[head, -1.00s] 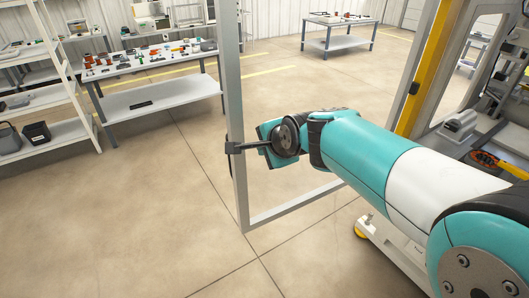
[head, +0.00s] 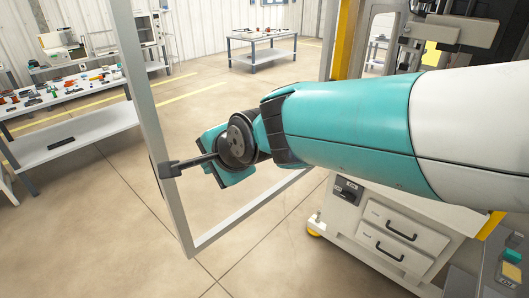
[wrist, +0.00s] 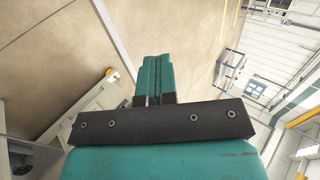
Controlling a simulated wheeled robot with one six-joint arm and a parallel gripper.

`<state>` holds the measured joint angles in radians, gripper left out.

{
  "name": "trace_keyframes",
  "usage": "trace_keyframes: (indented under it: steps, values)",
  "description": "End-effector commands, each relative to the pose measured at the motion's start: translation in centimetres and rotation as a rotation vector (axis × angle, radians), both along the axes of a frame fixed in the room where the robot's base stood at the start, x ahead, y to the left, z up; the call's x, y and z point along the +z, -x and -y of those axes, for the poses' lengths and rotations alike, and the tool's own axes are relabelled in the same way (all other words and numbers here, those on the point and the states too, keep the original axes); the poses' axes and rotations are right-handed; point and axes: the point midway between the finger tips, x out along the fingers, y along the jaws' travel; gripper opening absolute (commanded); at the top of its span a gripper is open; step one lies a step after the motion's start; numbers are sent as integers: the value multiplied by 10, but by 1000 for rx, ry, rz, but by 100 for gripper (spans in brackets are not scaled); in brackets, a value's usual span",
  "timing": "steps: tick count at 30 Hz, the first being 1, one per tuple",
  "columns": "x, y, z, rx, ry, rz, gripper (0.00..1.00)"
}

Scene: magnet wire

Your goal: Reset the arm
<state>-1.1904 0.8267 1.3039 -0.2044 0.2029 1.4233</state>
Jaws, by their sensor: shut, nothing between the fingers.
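My arm reaches in from the right in the head view. Its teal and dark wrist is beside an open door with a grey frame (head: 150,120). A dark handle (head: 170,169) sticks out from that frame toward my wrist; I cannot tell whether they touch. My gripper (wrist: 152,64) shows in the wrist view with its two teal fingers closed together and empty, over bare floor. In the head view the fingers are mostly hidden behind the wrist.
A white machine base with drawers (head: 392,236) stands at the lower right, below my arm. A workbench (head: 75,133) with small parts is at the left. Another table (head: 262,40) stands at the back. The floor (head: 110,225) between them is clear.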

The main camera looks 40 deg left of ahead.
Motion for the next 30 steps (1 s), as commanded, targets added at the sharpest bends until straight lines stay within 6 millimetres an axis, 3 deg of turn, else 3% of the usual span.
trace_keyframes:
  steps: [10, 14, 17, 19, 22, 26, 27, 30]
  values:
    - [30, 1, 34, 1, 2, 3, 0]
    - [40, -20, 64, 12, 37, 41, 0]
    - [53, -49, 118, 46, 102, 103, 0]
    - [61, -68, 170, 85, 163, 152, 0]
    - [69, -80, 250, 162, 253, 212, 0]
    - [72, -68, 354, 284, 357, 267, 0]
    - [71, -58, 383, 328, 383, 281, 0]
    - [65, -28, 443, 431, 430, 301, 0]
